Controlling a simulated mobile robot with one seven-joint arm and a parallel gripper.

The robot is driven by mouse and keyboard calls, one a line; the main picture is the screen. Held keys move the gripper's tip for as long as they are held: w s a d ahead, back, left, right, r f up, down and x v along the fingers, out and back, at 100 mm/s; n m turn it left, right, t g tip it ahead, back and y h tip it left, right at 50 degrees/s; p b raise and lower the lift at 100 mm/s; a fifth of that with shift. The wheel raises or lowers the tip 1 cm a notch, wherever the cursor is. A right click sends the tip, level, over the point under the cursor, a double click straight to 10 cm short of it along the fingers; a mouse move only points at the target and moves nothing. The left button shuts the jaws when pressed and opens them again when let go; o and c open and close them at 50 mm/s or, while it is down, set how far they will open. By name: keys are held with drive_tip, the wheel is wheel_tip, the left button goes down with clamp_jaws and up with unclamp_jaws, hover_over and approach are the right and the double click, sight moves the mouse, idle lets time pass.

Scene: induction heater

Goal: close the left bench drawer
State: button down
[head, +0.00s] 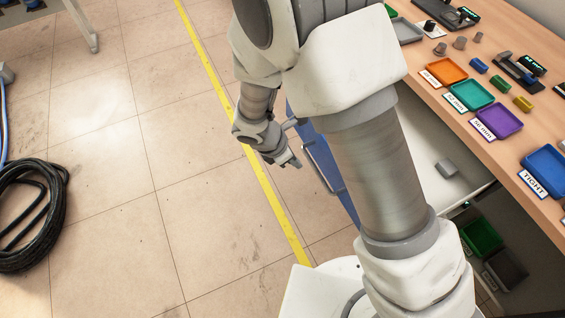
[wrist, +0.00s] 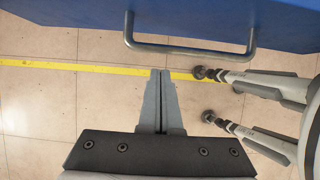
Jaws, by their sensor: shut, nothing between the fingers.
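The bench drawer stands open, pulled out from the workbench. Its blue front (head: 345,203) carries a grey bar handle (head: 322,168), and its pale inside (head: 428,190) holds a small grey block (head: 446,168). My arm hides much of the drawer in the head view. My gripper (head: 297,163) is shut and empty, outside the drawer on the handle side. In the wrist view the shut fingers (wrist: 161,72) point toward the blue front (wrist: 200,18) and its handle (wrist: 190,48), with a visible gap to the bar.
The wooden bench top (head: 520,60) bears orange (head: 446,71), teal (head: 470,95), purple (head: 496,121) and blue (head: 545,165) trays. A green bin (head: 482,237) sits below it. A black cable coil (head: 30,215) lies far left. The tiled floor around the yellow line (head: 262,190) is clear.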

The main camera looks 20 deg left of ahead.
drive_tip(key=shift+w+d+r, duration=0.15)
drive_tip(key=shift+w+d, duration=0.3)
drive_tip(key=w+d+p, duration=0.2)
drive_tip(key=w+d, duration=0.5)
drive_tip(key=d, duration=0.1)
drive_tip(key=w+d+p, duration=0.2)
drive_tip(key=w+d, duration=0.6)
drive_tip(key=d, duration=0.1)
drive_tip(key=w+d+p, duration=0.2)
drive_tip(key=w+d, duration=0.5)
drive_tip(key=d, duration=0.1)
drive_tip(key=shift+w+d+p, duration=0.15)
drive_tip(key=shift+w+p, duration=0.1)
drive_tip(key=shift+p, duration=0.1)
